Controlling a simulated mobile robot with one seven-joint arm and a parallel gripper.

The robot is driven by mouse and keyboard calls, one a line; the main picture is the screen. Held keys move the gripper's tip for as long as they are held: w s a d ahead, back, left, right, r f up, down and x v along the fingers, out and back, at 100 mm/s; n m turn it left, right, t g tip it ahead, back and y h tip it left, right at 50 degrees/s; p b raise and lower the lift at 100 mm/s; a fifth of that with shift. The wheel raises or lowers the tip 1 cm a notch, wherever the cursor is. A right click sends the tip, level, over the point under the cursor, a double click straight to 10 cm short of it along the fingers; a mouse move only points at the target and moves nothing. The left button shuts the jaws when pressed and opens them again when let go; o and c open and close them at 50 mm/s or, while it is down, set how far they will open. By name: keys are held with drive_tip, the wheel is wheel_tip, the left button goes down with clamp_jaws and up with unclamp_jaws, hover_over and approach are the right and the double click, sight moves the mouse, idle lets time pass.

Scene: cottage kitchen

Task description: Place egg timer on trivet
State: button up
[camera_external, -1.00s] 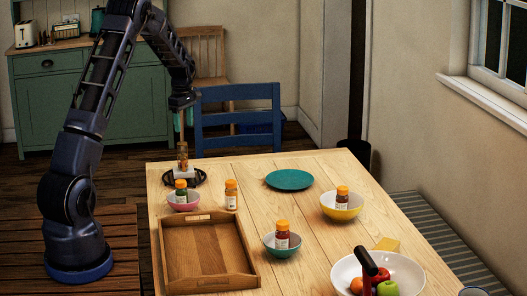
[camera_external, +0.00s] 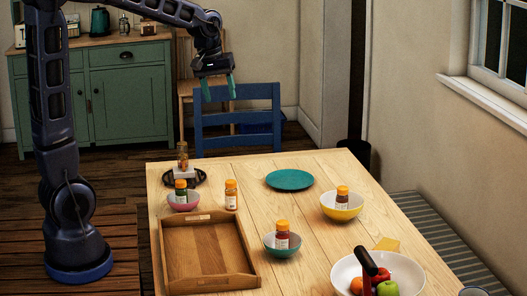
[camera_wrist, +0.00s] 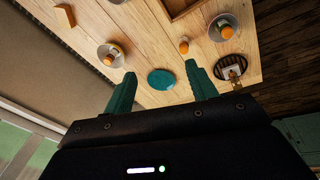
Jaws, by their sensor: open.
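The dark, slatted round trivet (camera_external: 200,179) lies at the table's far left corner; it also shows in the wrist view (camera_wrist: 221,69). A small pale block (camera_external: 183,169), probably the egg timer, stands on it. An amber jar with an orange cap (camera_external: 183,153) shows directly above the block; it seems to stand on it, but I cannot tell for certain. The block also shows in the wrist view (camera_wrist: 233,73). My gripper (camera_external: 217,90) is open and empty, with teal fingers, raised well above and right of the trivet, near the blue chair.
A pink bowl with a jar (camera_external: 184,203) and a loose jar (camera_external: 231,194) stand close in front of the trivet. A wooden tray (camera_external: 163,243), teal plate (camera_external: 289,179), yellow bowl (camera_external: 342,211) and fruit bowl (camera_external: 345,269) share the table. A blue chair (camera_external: 237,118) stands behind.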

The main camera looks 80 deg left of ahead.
drive_tip(key=s+d+r+m+t, duration=0.1)
drive_tip(key=s+d+m, duration=0.25)
drive_tip(key=d, duration=0.45)
drive_tip(key=s+d+r+m, duration=0.2)
drive_tip(key=s+d+m, duration=0.15)
drive_tip(key=d, duration=0.45)
drive_tip(key=s+d+f+m+t, duration=0.1)
drive_tip(key=s+d+f+m, duration=0.2)
drive_tip(key=s+d+m, duration=0.3)
drive_tip(key=s+d, duration=0.4)
drive_tip(key=s, duration=0.3)
drive_tip(key=shift+m+h, duration=0.3)
drive_tip(key=shift+h, duration=0.1)
